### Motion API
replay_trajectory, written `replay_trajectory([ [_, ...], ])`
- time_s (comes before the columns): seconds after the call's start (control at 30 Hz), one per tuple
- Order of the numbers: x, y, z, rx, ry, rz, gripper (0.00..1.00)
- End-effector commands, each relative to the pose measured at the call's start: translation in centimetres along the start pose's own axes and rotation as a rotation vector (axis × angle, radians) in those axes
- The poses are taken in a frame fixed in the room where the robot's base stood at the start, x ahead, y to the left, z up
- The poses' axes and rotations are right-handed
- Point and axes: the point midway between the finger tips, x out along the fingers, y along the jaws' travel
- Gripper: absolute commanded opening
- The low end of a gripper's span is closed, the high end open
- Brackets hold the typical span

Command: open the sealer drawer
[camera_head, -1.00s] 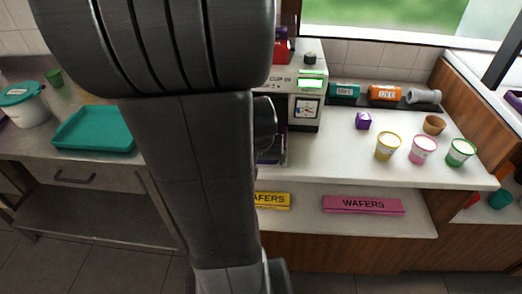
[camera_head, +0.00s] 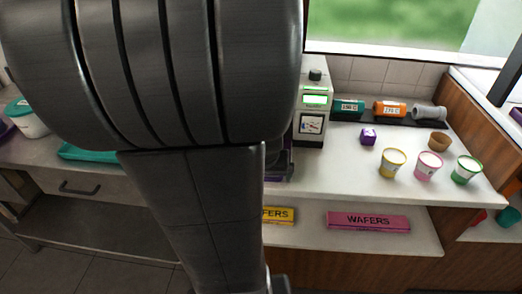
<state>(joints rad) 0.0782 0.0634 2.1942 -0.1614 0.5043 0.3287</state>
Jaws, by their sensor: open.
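The sealer (camera_head: 313,100) is a pale machine with a lit green display and a black knob, standing on the white counter. My own large dark grey arm covers its left part. At its lower front left, a dark grey and purple part (camera_head: 283,165) shows beside my arm. It may be the sealer drawer, but most of it is hidden, and I cannot tell how far open it is. My gripper is not visible; only my arm links fill the middle and left of the view.
Labelled rolls (camera_head: 389,109) lie behind. Wafer boxes (camera_head: 368,222) lie on the shelf below. A steel table with a drawer handle (camera_head: 79,188) is left.

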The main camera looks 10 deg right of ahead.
Motion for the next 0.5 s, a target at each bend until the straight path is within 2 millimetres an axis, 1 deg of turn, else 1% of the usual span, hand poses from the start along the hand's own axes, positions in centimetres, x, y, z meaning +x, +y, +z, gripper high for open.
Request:
replay_trajectory([
  [0.03, -0.9, 0.0, -0.1, 0.000, 0.004, -0.001, 1.00],
  [0.5, -8.5, 0.0, -0.1, 0.000, 0.006, -0.002, 1.00],
])
